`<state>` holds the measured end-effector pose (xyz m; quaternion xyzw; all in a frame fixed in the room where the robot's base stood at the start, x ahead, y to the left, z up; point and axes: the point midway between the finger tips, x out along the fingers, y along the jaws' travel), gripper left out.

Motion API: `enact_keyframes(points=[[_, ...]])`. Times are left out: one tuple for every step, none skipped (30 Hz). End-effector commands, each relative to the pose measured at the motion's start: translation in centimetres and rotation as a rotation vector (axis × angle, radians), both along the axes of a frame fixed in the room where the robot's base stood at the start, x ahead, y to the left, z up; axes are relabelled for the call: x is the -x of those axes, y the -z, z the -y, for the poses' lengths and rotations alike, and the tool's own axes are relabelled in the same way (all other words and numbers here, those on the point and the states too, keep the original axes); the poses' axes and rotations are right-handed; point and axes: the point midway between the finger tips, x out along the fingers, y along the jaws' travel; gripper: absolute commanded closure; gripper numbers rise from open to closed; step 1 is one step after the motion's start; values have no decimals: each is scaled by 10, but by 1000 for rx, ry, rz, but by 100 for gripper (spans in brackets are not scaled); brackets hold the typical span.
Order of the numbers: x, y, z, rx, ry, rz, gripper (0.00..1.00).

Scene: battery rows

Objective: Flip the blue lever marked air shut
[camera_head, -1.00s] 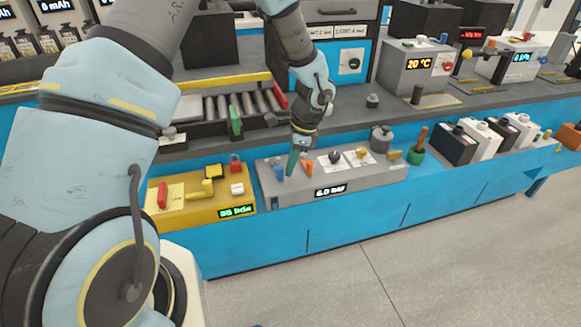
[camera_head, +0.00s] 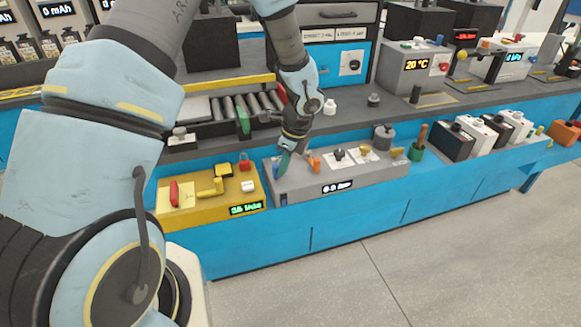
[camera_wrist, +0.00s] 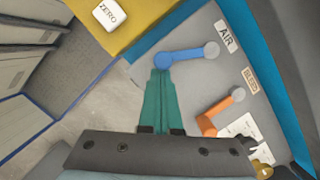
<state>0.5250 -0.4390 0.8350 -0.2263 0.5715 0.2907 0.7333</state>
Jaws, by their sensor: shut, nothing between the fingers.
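The blue lever (camera_wrist: 185,55) beside the AIR label (camera_wrist: 227,37) lies on the grey panel in the wrist view. Its grey pivot is at the right end and its free end points left, toward the yellow box. My gripper (camera_wrist: 161,74) is shut and empty, its green fingertips right at the lever's free end; I cannot tell if they touch. In the head view my gripper (camera_head: 283,160) is down at the left end of the grey panel (camera_head: 300,188), beside the blue lever (camera_head: 276,170), which it partly hides.
An orange lever (camera_wrist: 208,122) by the BLEED label (camera_wrist: 250,79) is close by on the same panel. A yellow box (camera_head: 207,220) with a red lever and a white ZERO button (camera_wrist: 109,14) stands to the left. The panel's display (camera_head: 338,187) seems to read 0.0 bar.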

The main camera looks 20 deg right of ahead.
Motion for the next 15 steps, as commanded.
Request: enact_keyframes(points=[[-1,0,-5,-1,41,0,100],[-2,-1,-7,-1,71,0,100],[-3,-1,-10,-1,108,0,100],[-4,0,-12,-1,137,0,100],[-5,0,-14,-1,165,0,100],[-6,0,-17,-2,203,0,100],[-7,0,-19,0,231,0,100],[-8,-1,-21,-2,260,-1,100],[-10,-1,-24,0,298,0,100],[-11,-1,-26,-1,327,0,100],[-13,-1,-28,-1,356,0,100],[-15,-1,-30,-1,394,0,100],[-16,-1,-32,-1,422,1,100],[-18,-1,-33,0,452,0,100],[-20,-1,-36,-1,488,0,100]])
